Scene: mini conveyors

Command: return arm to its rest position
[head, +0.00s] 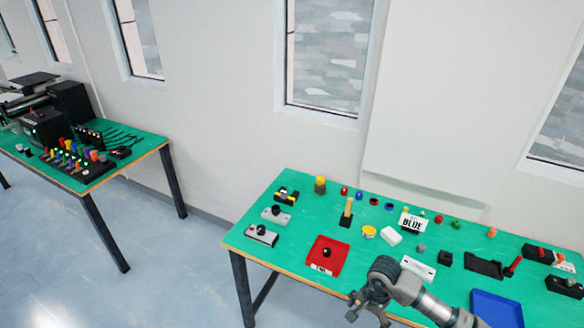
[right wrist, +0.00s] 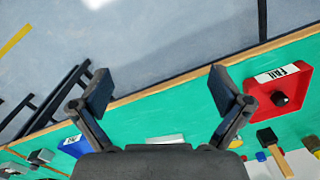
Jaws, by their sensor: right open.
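My right arm (head: 422,299) comes in from the lower right in the head view. Its gripper (head: 366,306) is above the front edge of the near green table (head: 290,225), just right of the red tray. In the right wrist view the two dark fingers of my right gripper (right wrist: 163,92) are spread wide, with nothing between them but the table edge and grey floor beyond. My left gripper is not in view.
A red tray (head: 318,268), labelled FAIL in the wrist view, holds a black round part (head: 326,252). A blue tray (head: 499,302) lies at the front right. The floor (head: 180,285) left of the table is clear.

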